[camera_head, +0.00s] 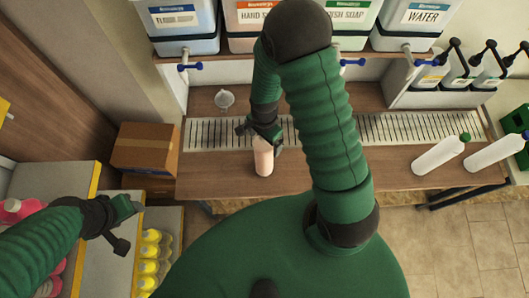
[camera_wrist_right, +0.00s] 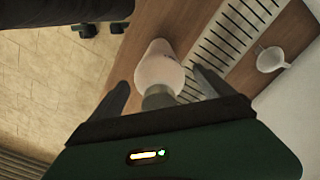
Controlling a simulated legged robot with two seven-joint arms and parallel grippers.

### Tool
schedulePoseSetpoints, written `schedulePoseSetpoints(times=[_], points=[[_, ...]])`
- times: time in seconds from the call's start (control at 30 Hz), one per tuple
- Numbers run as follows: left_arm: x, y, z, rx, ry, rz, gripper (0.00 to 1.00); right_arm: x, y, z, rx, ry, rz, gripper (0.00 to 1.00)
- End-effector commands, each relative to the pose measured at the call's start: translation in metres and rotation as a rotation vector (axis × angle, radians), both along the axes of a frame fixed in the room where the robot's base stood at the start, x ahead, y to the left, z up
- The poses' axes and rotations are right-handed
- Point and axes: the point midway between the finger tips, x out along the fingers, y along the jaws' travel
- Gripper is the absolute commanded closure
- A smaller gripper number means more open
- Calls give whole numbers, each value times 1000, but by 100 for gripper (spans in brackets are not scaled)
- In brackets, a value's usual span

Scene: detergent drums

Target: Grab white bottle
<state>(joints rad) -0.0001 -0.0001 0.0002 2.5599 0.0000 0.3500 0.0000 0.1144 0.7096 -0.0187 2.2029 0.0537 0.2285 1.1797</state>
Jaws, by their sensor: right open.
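A pale white bottle (camera_head: 263,160) stands on the wooden counter, just in front of the drain grate. My right gripper (camera_head: 261,142) is over its top, with the fingers apart. In the right wrist view the bottle (camera_wrist_right: 158,68) shows its pale body and grey-green neck between the two open fingers (camera_wrist_right: 163,92); I cannot tell if they touch it. My left gripper (camera_head: 128,224) is open and empty at the lower left.
A metal grate (camera_head: 390,127) runs along the counter (camera_head: 215,172). A small white funnel (camera_head: 224,99) lies behind it. Large labelled drums (camera_head: 183,22) with blue taps stand above. A cardboard box (camera_head: 145,148) and a shelf of yellow-capped bottles (camera_head: 150,252) are at left.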

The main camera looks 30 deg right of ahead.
Motion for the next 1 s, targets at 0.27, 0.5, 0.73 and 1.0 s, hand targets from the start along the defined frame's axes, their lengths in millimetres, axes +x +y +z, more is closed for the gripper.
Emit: schedulePoseSetpoints(times=[0.27,0.5,0.73,1.0], points=[[0,0,0,0,0,0,45,0,0,0,0,0,0,34],[0,0,0,0,0,0,45,0,-1,0,0,0,0,66],[0,0,0,0,0,0,45,0,-1,0,-1,0,-1,96],[0,0,0,0,0,0,45,1,-1,1,-1,-2,-1,100]])
